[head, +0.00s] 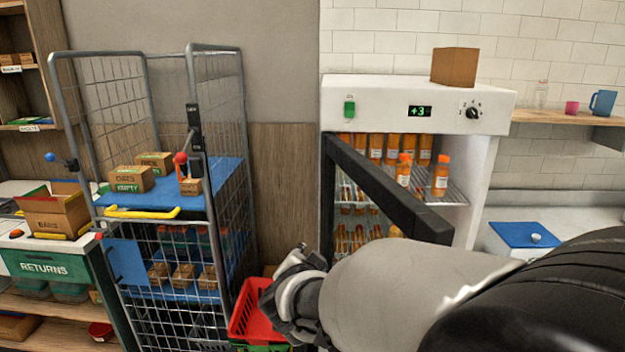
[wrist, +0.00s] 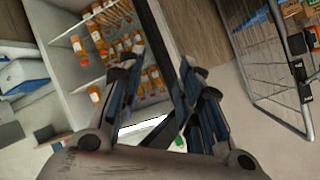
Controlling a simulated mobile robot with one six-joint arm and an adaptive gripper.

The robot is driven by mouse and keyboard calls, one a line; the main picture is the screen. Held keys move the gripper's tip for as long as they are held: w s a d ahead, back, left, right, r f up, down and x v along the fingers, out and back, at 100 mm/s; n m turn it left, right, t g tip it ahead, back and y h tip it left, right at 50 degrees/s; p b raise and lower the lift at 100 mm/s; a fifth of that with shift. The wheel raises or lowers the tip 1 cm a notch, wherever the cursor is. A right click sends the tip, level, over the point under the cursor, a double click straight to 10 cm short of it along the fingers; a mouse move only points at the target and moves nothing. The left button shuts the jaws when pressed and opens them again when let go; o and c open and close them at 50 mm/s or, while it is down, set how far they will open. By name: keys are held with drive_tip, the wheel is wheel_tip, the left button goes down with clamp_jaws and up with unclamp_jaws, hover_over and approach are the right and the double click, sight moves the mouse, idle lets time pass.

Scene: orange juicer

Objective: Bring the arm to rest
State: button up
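My gripper (wrist: 157,72) shows in the wrist view with its fingers spread apart. I see nothing clearly held between them. The dark edge of the open fridge door (wrist: 168,32) runs behind the gap, and I cannot tell if the fingers touch it. In the head view my arm reaches in from the lower right, and my fingertips are hidden. The white fridge (head: 355,92) has its door (head: 385,185) swung open toward me. Orange bottles (head: 441,176) stand on its shelves.
A wire cage trolley (head: 215,62) with small boxes stands left of the fridge. A red basket (head: 243,318) is low beside my wrist. A cardboard box (head: 455,67) sits on the fridge. A counter with a blue-lidded container (head: 524,234) is at the right.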

drive_tip(key=s+d+r+n+g+y, duration=0.1)
drive_tip(key=s+r+n+y, duration=0.35)
drive_tip(key=s, duration=0.25)
drive_tip(key=s+d+f+n+g+h, duration=0.2)
drive_tip(key=s+d, duration=0.5)
drive_tip(key=s, duration=0.6)
drive_tip(key=s+d+f+n+g+h, duration=0.1)
drive_tip(key=s+d+f+g, duration=0.3)
drive_tip(key=s, duration=0.9)
drive_tip(key=d+g+h, duration=0.1)
drive_tip(key=d, duration=0.2)
drive_tip(key=shift+s+d+n, duration=0.2)
drive_tip(key=shift+s+n, duration=0.15)
drive_tip(key=shift+f, duration=0.1)
